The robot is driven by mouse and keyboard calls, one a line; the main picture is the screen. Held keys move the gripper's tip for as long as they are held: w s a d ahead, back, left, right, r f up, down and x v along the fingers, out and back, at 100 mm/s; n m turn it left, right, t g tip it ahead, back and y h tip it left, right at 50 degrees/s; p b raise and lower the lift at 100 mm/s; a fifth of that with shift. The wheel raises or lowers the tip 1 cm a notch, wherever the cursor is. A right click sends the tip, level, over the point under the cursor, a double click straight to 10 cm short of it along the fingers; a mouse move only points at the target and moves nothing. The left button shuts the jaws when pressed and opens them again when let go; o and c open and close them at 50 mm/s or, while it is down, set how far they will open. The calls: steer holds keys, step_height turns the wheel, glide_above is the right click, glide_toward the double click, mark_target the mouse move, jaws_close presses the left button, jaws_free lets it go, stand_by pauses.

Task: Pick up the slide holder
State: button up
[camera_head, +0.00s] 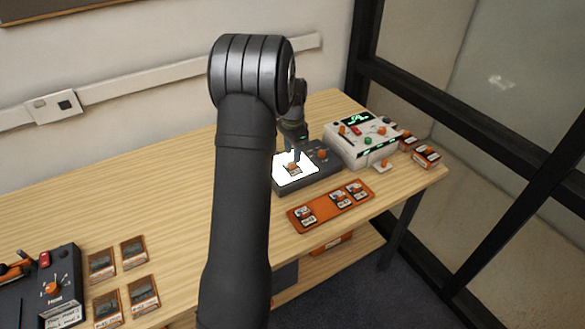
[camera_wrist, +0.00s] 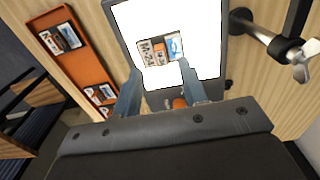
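A small slide holder (camera_wrist: 158,50) with printed labels and a blue picture lies on the bright white panel of the light box (camera_wrist: 213,88) in the wrist view. In the head view the slide holder (camera_head: 294,170) shows small, with an orange part, on the lit panel. In the head view my gripper (camera_head: 294,156) is just above the lit panel, partly hidden by my arm.
An orange tray (camera_head: 325,208) with several similar holders lies in front of the light box. A white instrument (camera_head: 350,150) with knobs stands behind right. A metal post with a wing screw (camera_wrist: 270,38) stands beside the panel. Several cards (camera_head: 134,251) lie at left.

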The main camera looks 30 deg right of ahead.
mark_target(291, 163)
steer(key=f, duration=0.4)
steer(key=shift+w+a+f, duration=0.1)
steer(key=shift+a+f, duration=0.15)
steer(key=shift+c, duration=0.5)
jaws_close()
steer(key=shift+r, duration=0.1)
